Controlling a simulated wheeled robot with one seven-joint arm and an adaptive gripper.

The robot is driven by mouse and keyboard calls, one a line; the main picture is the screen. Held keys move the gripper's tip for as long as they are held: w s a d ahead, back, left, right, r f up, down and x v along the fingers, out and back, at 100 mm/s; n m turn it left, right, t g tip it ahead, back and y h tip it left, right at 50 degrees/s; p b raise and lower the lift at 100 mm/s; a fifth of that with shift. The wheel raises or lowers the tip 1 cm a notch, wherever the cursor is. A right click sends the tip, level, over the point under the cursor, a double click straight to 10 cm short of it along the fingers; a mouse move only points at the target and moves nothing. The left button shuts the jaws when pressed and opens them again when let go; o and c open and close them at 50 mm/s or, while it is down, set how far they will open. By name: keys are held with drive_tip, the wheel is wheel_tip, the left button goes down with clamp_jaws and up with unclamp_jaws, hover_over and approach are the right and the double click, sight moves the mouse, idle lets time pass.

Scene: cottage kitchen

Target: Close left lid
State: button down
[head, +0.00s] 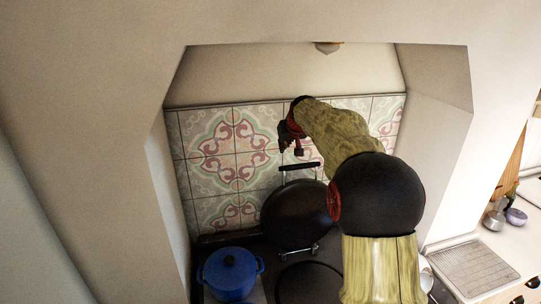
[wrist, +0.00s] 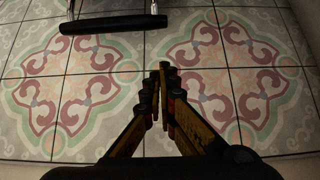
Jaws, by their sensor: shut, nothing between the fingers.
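A dark round lid (head: 290,214) stands raised against the tiled wall on the stove, with its hinge at its lower edge. Its black bar handle (head: 300,166) is at the top. The handle also shows at the top left of the wrist view (wrist: 113,23). My gripper (head: 283,137) is above the handle, close to the tiles and apart from the lid. In the wrist view my gripper's fingers (wrist: 163,72) are together and empty, below and right of the handle in the picture. My arm hides the stove right of the lid, so I cannot tell whether another lid is there.
A dark round hotplate (head: 310,284) lies in front of the raised lid. A blue pot (head: 230,273) stands to its left. The alcove's side walls and hood close in around my arm. A wire rack (head: 472,267) lies on the counter at right.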

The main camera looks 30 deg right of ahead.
drive_tip(key=p+x, duration=0.1)
drive_tip(key=x, duration=0.9)
drive_tip(key=shift+s+a+f, duration=0.1)
drive_tip(key=shift+s+a, duration=0.15)
drive_tip(key=shift+s, duration=0.75)
drive_tip(key=shift+s+a+f, duration=0.15)
drive_tip(key=shift+s+a, duration=0.05)
drive_tip(key=shift+s, duration=0.8)
